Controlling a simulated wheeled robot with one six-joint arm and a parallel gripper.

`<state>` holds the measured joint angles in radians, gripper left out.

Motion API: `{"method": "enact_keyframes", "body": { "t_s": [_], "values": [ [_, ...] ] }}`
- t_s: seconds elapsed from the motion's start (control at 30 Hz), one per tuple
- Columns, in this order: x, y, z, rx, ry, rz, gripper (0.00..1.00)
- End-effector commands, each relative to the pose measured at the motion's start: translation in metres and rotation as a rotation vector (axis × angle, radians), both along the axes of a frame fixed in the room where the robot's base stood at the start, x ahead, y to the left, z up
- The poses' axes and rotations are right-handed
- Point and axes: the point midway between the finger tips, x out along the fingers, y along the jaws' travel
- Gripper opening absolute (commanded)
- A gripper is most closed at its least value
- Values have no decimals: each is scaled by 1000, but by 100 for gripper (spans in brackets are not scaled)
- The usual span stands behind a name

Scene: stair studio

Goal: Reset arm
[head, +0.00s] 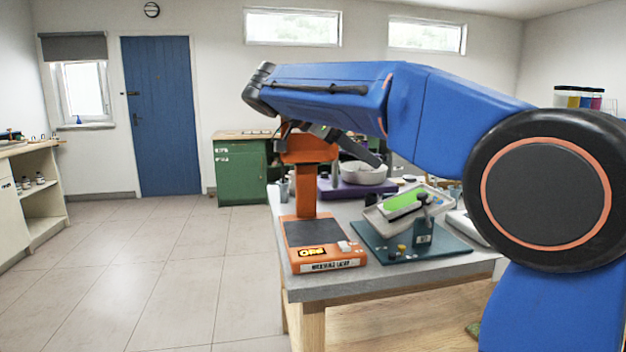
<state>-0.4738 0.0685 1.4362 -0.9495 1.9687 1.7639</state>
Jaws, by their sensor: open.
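My blue arm (330,90) reaches across the upper middle of the head view, folded above the workbench (370,290). My gripper (345,145) shows partly as dark parts under the forearm. It is open, and I see nothing held in it.
A teal board (450,252) bears a tilted tray (385,222) with a green panel. A white bowl (363,173) stands behind, by a purple case (350,190). A green cabinet (240,172) and a blue door (160,115) are at the back. The left floor is clear.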

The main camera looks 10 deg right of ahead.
Motion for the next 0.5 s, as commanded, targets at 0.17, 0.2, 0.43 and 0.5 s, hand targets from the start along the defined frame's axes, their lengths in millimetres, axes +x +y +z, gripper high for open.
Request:
{"method": "enact_keyframes", "body": {
  "t_s": [0.17,0.2,0.43,0.5],
  "values": [
    [-17,-20,-15,54,87,80,41],
    [-24,-28,-21,76,121,114,41],
    [-73,-63,-74,225,327,369,41],
    [-90,-70,-92,270,377,449,41]
  ]
}}
